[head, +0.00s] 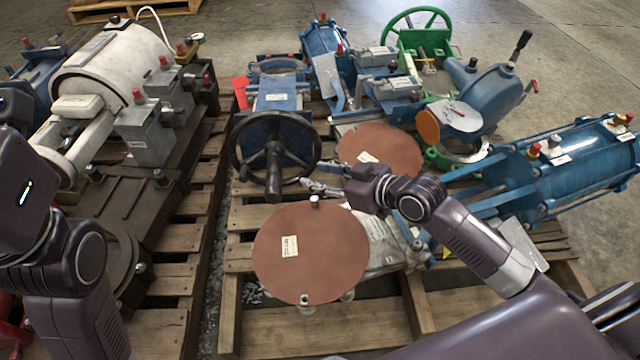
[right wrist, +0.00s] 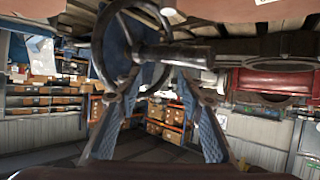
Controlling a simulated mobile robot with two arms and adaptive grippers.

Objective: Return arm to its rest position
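My right arm comes in from the lower right. Its right gripper (head: 318,187) hovers over the middle pallet, beside the black handwheel of a blue valve (head: 275,100). In the right wrist view the two blue-padded fingers of this gripper (right wrist: 163,88) stand apart with nothing held between them. The handwheel (right wrist: 112,50) shows behind the fingers there. My left arm shows at the left edge of the head view, in front of the left pallet, but its gripper is not in view.
Reddish-brown discs (head: 310,252) lie below and behind the right gripper. A white motor (head: 110,65) sits on the left pallet. A green handwheel valve (head: 420,45) and a blue cylinder actuator (head: 585,165) are at the right. Open concrete floor (head: 250,25) lies behind.

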